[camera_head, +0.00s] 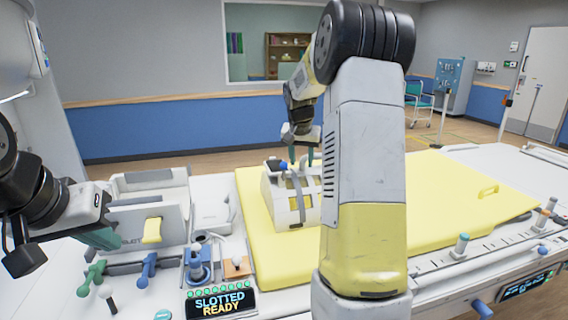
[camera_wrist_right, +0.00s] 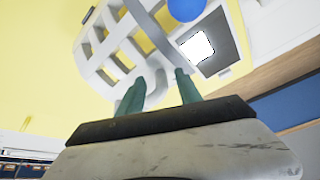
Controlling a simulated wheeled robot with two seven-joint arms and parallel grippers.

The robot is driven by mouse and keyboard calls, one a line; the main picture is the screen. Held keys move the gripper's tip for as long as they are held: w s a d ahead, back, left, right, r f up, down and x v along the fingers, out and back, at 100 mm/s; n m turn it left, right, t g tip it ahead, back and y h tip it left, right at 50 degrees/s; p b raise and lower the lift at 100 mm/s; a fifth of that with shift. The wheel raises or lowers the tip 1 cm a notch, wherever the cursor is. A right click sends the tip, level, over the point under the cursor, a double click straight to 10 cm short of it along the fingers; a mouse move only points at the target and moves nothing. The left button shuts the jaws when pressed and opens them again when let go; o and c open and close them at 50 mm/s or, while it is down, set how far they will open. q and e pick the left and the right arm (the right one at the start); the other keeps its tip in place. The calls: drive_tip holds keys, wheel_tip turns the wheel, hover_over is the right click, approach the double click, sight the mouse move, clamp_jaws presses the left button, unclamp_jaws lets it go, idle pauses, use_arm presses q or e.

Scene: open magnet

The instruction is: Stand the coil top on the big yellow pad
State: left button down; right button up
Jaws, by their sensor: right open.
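The coil top (camera_head: 298,208), a white and cream slotted shell with a blue knob, stands on the big yellow pad (camera_head: 262,240) near the pad's left end. In the right wrist view the coil top (camera_wrist_right: 88,62) shows its slots, a grey strap and the blue knob. My right gripper (camera_head: 301,156) is at its top, with green fingers open. In the wrist view the right gripper (camera_wrist_right: 158,90) has its fingers apart beside a white curved part of the shell; I cannot tell whether they touch it. My left gripper (camera_head: 100,237) is at the left, away from the coil top; its finger gap is unclear.
A white slotted holder (camera_head: 140,212) with a yellow tab stands left of the pad. Coloured levers and a lit display (camera_head: 220,302) reading "SLOTTED READY" are at the front. My right arm hides the pad's middle. The pad's right part (camera_head: 450,205) is clear.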

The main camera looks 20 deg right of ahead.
drive_tip(key=v, duration=1)
drive_tip(key=s+a+f+n+y, duration=0.1)
drive_tip(key=s+a, duration=0.4)
drive_tip(key=s, duration=0.5)
drive_tip(key=s+a+f+n+t+y, duration=0.1)
drive_tip(key=s+a+n+y, duration=0.1)
drive_tip(key=s+a, duration=0.4)
drive_tip(key=s+a+f+n+t+y, duration=0.1)
drive_tip(key=s+a+n, duration=0.3)
drive_tip(key=s, duration=1)
drive_tip(key=shift+a+f, duration=0.3)
drive_tip(key=shift+a, duration=0.45)
drive_tip(key=shift+c, duration=0.6)
drive_tip(key=shift+s+d, duration=0.1)
drive_tip(key=shift+d, duration=0.05)
